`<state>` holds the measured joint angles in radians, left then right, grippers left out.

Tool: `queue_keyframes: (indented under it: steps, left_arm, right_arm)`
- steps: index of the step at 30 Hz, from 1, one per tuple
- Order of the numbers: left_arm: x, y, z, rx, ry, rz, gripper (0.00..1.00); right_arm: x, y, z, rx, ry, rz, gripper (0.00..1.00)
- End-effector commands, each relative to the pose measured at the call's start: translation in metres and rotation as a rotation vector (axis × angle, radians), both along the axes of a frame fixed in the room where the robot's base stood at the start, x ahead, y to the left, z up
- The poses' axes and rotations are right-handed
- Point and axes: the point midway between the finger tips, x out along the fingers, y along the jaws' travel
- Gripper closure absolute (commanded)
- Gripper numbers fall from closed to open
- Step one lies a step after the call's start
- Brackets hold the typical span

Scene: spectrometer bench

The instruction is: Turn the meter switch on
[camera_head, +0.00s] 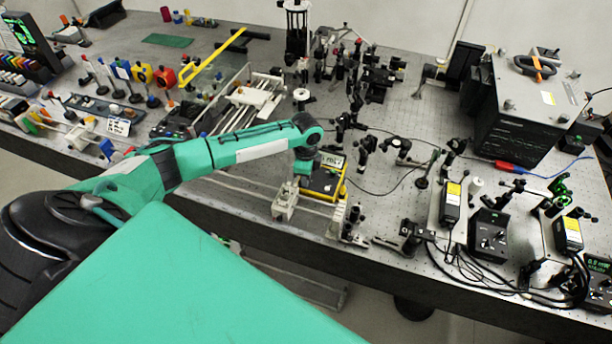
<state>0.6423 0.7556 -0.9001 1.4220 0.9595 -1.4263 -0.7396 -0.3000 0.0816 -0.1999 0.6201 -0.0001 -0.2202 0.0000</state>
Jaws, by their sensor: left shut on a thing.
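A yellow and black meter (324,184) with a small lit display (332,160) sits near the front edge of the bench, at the middle of the camera_head view. My left arm reaches in from the left, and its wrist bends down over the meter. My left gripper (303,170) points down at the meter's left part and is shut on a small part there, apparently the meter switch. The switch is hidden by the gripper, so its position cannot be told. My right gripper is not in view.
A white-grey mount (285,202) stands just left of the meter at the bench's front edge. Posts and optics (367,148) stand behind and right of it, with a black cable nearby. A large black box (520,110) stands at the right. Some bare bench (385,205) lies right of the meter.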

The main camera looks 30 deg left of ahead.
Motion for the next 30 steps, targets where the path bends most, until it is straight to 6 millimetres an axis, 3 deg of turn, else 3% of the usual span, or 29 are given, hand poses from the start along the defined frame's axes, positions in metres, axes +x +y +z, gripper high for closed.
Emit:
queue_keyframes:
  steps: [1, 4, 16, 20, 30]
  left_arm:
    - [-0.001, -0.001, -0.001, -0.002, 0.002, -0.001, 0.78]
    - [-0.001, -0.001, 0.0, -0.001, 0.002, -0.001, 0.61]
    - [0.0, 0.0, 0.008, -0.001, -0.001, -0.001, 0.61]
    - [0.001, 0.0, 0.03, 0.001, -0.005, -0.001, 0.61]
    - [0.001, -0.001, 0.105, 0.0, -0.003, -0.002, 0.61]
  right_arm:
    - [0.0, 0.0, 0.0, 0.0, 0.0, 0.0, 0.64]
    - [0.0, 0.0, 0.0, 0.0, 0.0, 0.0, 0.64]
    - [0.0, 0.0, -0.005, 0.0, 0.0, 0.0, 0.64]
    - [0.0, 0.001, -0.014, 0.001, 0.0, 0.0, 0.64]
    - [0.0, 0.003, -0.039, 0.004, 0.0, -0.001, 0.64]
